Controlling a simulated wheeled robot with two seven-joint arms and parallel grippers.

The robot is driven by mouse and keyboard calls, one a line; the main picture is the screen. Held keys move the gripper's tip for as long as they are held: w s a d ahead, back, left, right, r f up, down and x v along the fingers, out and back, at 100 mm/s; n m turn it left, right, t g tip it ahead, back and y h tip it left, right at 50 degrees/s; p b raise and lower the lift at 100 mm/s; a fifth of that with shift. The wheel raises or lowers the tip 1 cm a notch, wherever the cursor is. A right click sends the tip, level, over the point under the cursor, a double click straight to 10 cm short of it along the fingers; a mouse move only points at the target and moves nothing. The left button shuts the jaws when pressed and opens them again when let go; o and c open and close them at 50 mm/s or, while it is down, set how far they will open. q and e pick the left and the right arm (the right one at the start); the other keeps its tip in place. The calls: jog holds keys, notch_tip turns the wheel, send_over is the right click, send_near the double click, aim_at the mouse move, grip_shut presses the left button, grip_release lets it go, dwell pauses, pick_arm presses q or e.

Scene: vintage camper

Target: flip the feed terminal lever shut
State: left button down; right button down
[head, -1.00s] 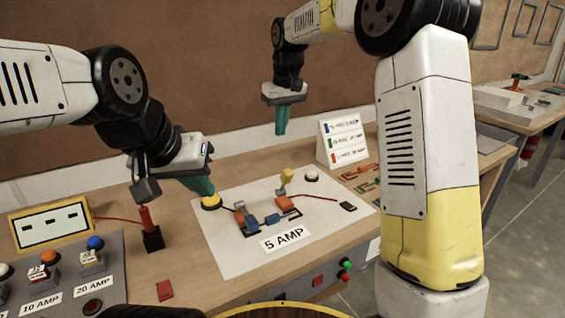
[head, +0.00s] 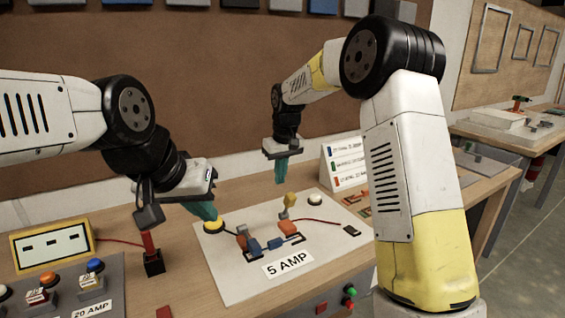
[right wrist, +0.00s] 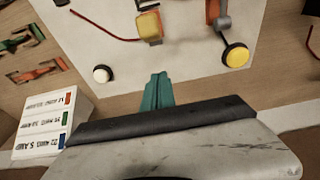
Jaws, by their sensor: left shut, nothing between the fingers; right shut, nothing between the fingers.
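A white board (head: 225,275) labelled 5 AMP carries two orange terminals with blue blocks between them. The right terminal (head: 290,228) has a red wire and a yellow lever (head: 290,201) standing up; this lever also shows in the right wrist view (right wrist: 149,26). I cannot tell which is the feed terminal by any label. My left gripper (head: 206,212) is shut above the board's left edge, near the yellow knob (head: 214,227). My right gripper (head: 281,172) is shut and empty, above and behind the yellow lever.
A white knob (head: 315,199) sits at the board's back right. A sign with coloured labels (head: 340,160) stands behind it. A red post in a black base (head: 153,262) and a yellow-framed panel (head: 50,245) stand left. My right arm hides part of the bench.

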aim_at(287, 207)
jog(key=shift+s+d+f, duration=0.45)
jog(key=shift+s+f, duration=0.3)
jog(key=shift+s+d+f, duration=0.4)
jog(key=shift+s+f, duration=0.3)
